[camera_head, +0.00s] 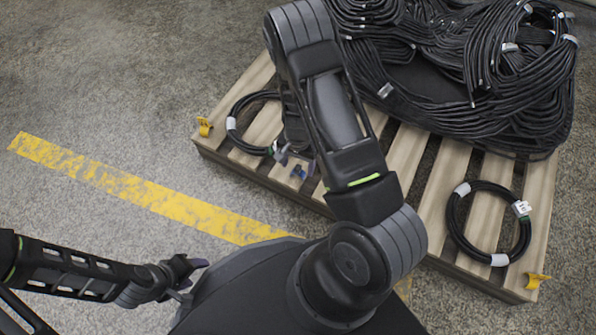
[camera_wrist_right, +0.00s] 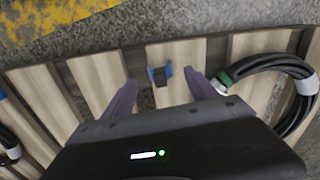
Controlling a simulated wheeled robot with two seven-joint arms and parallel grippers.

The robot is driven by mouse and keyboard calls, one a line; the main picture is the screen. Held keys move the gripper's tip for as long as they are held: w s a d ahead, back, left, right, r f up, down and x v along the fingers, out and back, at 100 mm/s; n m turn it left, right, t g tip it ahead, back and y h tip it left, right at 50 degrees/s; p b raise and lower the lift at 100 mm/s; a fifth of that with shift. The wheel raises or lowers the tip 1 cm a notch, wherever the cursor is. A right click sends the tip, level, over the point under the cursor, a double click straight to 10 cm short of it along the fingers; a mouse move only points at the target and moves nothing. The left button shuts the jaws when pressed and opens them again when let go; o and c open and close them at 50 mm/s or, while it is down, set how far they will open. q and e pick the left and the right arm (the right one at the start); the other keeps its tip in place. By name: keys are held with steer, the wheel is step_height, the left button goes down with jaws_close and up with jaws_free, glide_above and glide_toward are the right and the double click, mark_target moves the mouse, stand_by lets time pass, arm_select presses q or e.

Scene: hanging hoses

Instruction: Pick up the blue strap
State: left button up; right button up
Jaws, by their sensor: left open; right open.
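The blue strap (camera_head: 298,172), a small blue and black piece, lies on a pale slat of the wooden pallet near its front edge. In the right wrist view the strap (camera_wrist_right: 159,75) shows between and a little beyond my fingertips. My right gripper (camera_head: 296,163) is open and empty above it, with one finger on each side; it also shows in the right wrist view (camera_wrist_right: 162,92). I cannot tell its exact height over the slat. My left gripper (camera_head: 187,272) is open and empty, over the floor at the lower left, far from the strap.
The pallet (camera_head: 427,205) carries a coiled black hose (camera_head: 236,133) beside my right gripper, another coil (camera_head: 456,228) at the right, and a large heap of black hoses (camera_head: 480,60) at the back. Yellow pieces (camera_head: 205,127) sit at its corners. A yellow line (camera_head: 130,185) crosses clear floor.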

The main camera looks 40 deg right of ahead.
mark_target(298, 167)
step_height(298, 167, down, 4)
steer(key=shift+r+b, duration=0.2)
steer(key=shift+b, duration=0.45)
arm_select(q)
steer(key=shift+w+f, duration=0.2)
steer(key=shift+f, duration=0.9)
arm_select(e)
steer(key=shift+r, duration=0.1)
steer(key=shift+c, duration=0.5)
steer(key=c, duration=1.3)
steer(key=shift+r, duration=0.1)
step_height(298, 167, up, 10)
steer(key=p, duration=0.5)
arm_select(q)
steer(key=r, duration=0.2)
steer(key=s+r, duration=0.1)
steer(key=r, duration=0.2)
steer(key=shift+r, duration=0.1)
